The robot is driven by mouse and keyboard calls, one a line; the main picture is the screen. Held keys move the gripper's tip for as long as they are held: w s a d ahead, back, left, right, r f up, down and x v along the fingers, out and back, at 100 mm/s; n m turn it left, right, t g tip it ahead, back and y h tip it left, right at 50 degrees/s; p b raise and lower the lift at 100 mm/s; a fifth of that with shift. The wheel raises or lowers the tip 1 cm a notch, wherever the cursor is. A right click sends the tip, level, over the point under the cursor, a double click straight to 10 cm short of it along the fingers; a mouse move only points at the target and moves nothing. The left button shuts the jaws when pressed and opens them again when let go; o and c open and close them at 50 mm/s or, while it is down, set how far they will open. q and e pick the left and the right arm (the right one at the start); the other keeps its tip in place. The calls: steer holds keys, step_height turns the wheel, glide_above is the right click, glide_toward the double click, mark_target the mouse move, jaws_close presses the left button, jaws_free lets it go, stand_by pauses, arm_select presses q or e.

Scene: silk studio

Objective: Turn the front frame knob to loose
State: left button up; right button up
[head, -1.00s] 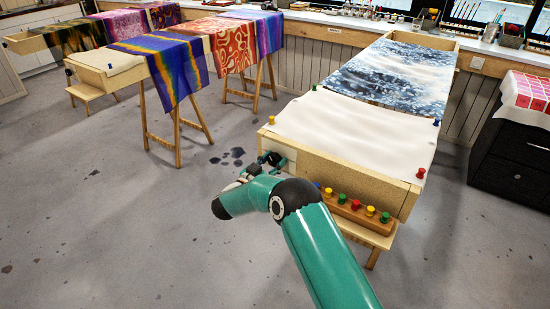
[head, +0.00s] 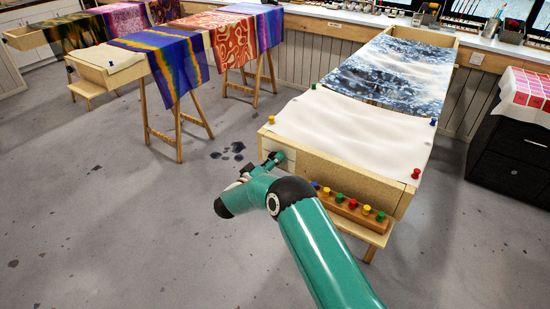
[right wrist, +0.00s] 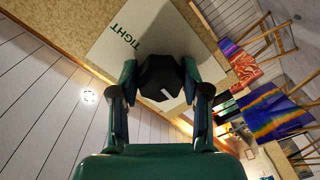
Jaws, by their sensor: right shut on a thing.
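The front frame knob (right wrist: 158,76) is black and many-sided, with a short white mark on its face. It sits on a pale plate (right wrist: 105,52) on the frame's front end, where the word TIGHT shows; no other word is visible. In the right wrist view, my right gripper (right wrist: 160,82) is shut on the knob, one finger against each side. In the head view, my right gripper (head: 272,160) is at the left part of the front of the wooden frame (head: 350,178); the knob is mostly hidden there. My left gripper is not in view.
White cloth (head: 350,130) is pinned over the frame. A wooden rack with several coloured pins (head: 353,207) sits below its front, right of my arm. Other frames with dyed silks (head: 175,60) stand at the left. The floor between is clear.

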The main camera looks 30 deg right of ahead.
steer(key=shift+w+a+r+n, duration=0.1)
steer(key=shift+w+a+n, duration=0.2)
steer(key=shift+n, duration=0.5)
steer(key=o, duration=1.1)
steer(key=shift+o, duration=0.2)
steer(key=shift+d, duration=0.1)
steer(key=shift+s, duration=0.1)
steer(key=v, duration=1.2)
